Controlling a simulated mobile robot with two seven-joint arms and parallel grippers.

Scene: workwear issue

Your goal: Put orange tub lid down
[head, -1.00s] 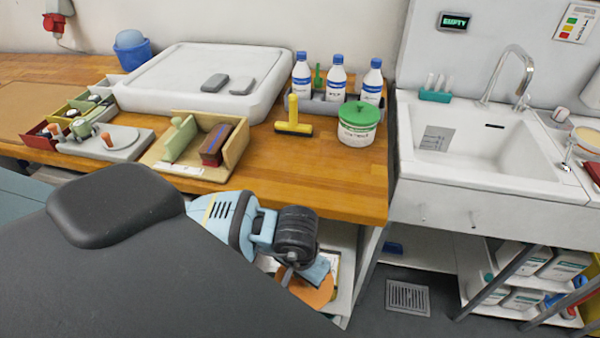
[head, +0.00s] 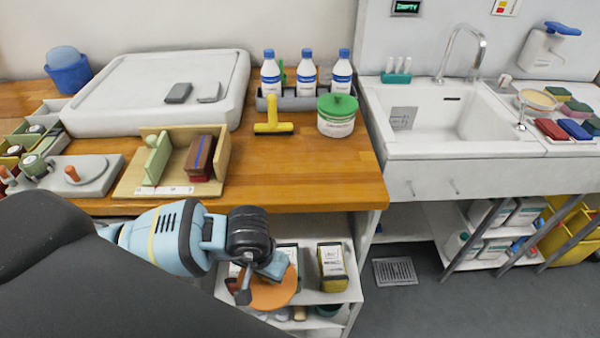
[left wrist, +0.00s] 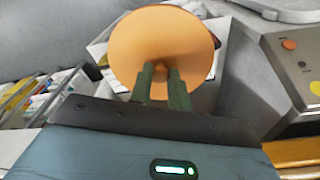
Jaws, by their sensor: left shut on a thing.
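The orange tub lid (head: 277,292) is a round flat disc, held in front of the open shelves below the wooden counter. In the left wrist view the lid (left wrist: 160,40) faces the camera, with the two fingers of my left gripper (left wrist: 160,88) closed on its middle. In the head view my left gripper (head: 262,274) partly covers the lid. A white tub with a green lid (head: 337,114) stands on the counter near its right end. My right gripper is not in view.
The wooden counter (head: 300,190) has bare room along its front right. A yellow squeegee (head: 272,122), bottles in a grey caddy (head: 305,100) and a wooden block holder (head: 165,187) stand on it. The sink (head: 440,125) is to the right.

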